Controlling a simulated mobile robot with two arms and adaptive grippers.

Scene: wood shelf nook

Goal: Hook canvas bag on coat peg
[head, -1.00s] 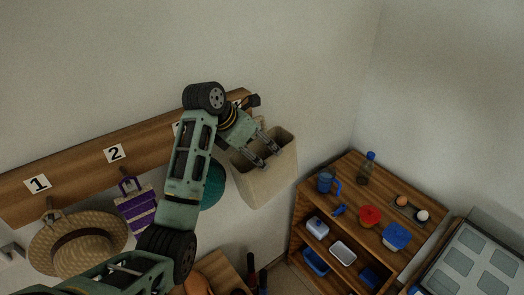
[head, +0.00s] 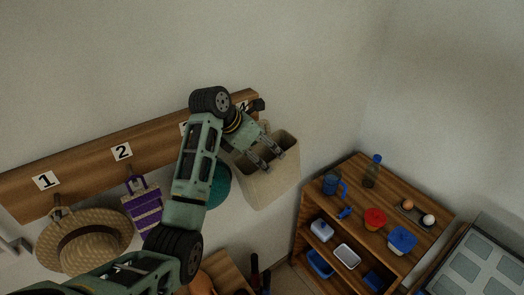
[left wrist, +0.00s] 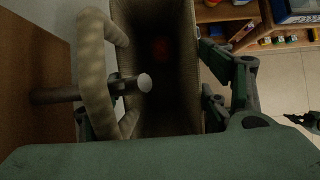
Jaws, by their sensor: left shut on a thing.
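The beige canvas bag (head: 270,185) hangs open-topped by the right end of the wooden peg board (head: 85,160). My left gripper (head: 272,160) is shut on the bag near its top, fingers pointing down at the opening. In the left wrist view I look down into the bag (left wrist: 185,20). Its thick handle loop (left wrist: 90,60) crosses over a coat peg (left wrist: 55,95), and the peg's pale round tip (left wrist: 144,82) shows inside the loop. How firmly the handle rests on the peg is unclear. A dark part at the right edge looks like my right gripper (left wrist: 302,118).
A straw hat (head: 80,240), a purple striped bag (head: 146,210) and a teal round item (head: 216,186) hang left of the bag. A wooden shelf unit (head: 350,215) with containers, bottle and mug stands to the right. The wall above is clear.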

